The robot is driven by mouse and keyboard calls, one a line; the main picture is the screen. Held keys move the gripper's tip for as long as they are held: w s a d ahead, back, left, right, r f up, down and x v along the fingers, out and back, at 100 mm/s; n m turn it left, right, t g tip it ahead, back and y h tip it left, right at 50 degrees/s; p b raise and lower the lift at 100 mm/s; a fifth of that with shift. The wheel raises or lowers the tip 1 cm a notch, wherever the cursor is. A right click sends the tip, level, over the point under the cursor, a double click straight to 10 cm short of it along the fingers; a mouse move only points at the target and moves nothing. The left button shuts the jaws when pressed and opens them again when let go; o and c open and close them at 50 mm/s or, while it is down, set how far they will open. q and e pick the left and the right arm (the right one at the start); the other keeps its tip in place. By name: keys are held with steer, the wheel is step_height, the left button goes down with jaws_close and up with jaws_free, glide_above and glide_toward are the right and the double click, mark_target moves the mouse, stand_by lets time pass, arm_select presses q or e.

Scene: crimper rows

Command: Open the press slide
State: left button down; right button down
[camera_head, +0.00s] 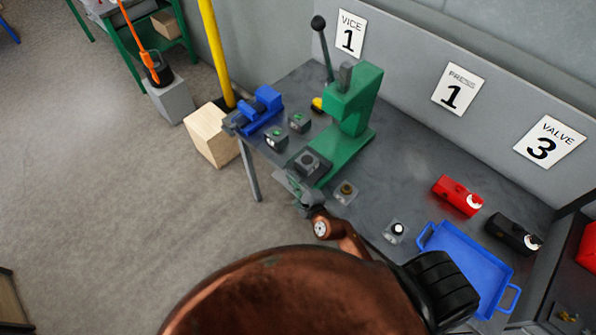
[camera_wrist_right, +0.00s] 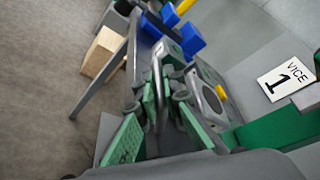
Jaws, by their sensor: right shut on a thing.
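The green press (camera_head: 352,105) stands on the grey bench, with its lever and black knob raised at the back. Its slide (camera_head: 309,163), a dark grey block with a round recess, sits at the front of the press base. The slide also shows in the right wrist view (camera_wrist_right: 213,101), beside the fingers. My right gripper (camera_head: 298,184) is at the front of the slide. In the wrist view, its green-padded fingers (camera_wrist_right: 158,112) are shut on the slide's grey handle bar (camera_wrist_right: 157,85). The fingers partly hide the handle. My left gripper is not in view.
A blue tray (camera_head: 465,270), a red block (camera_head: 457,195) and a black block (camera_head: 512,234) lie to the right. A wooden crate (camera_head: 212,135) stands on the floor.

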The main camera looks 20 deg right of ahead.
steer(key=c, duration=2)
jaws_free()
steer(key=shift+c, duration=0.2)
steer(key=v, duration=1.2)
steer(key=shift+s, duration=0.1)
